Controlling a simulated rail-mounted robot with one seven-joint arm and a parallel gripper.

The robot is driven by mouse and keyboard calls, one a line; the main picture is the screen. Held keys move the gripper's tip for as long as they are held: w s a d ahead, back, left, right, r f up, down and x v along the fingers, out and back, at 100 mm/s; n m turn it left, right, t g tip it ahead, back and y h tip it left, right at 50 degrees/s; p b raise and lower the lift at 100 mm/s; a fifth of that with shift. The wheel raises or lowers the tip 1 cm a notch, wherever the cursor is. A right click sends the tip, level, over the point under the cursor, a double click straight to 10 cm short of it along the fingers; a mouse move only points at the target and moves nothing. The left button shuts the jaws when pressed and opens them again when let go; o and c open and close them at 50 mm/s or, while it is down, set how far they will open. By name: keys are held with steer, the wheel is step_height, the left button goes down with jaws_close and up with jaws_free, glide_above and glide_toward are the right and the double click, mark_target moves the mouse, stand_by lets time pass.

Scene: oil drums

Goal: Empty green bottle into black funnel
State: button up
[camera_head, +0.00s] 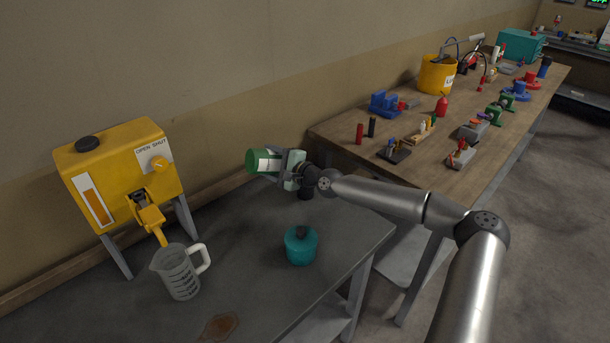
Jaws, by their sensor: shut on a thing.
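The green bottle (262,162), with a pale label, lies tilted nearly on its side above the back of the grey bench. My gripper (284,163) is shut on it from the right. A pale green shape (296,167) shows beside the fingers, partly hidden by my wrist; I cannot tell whether it belongs to the bottle. A dark piece (306,192) shows just below my wrist, and I cannot tell whether it is the black funnel. A teal round container (301,246) with a dark top stands in front, below and apart from the bottle. The bottle's mouth is not clear.
A yellow tank (120,175) on grey legs stands at left, its spout above a clear measuring jug (178,273). A brown stain (219,326) marks the grey bench (255,285). A wooden table (480,185) with tools and a yellow bucket (436,76) is behind right.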

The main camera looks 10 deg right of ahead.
steer(key=shift+d+f+m+b, duration=0.15)
steer(key=shift+m+b, duration=0.25)
steer(key=shift+b, duration=0.45)
steer(key=shift+w+d+r+m+b, duration=0.15)
steer(key=shift+d+r+m+b, duration=0.2)
steer(key=shift+b, duration=0.15)
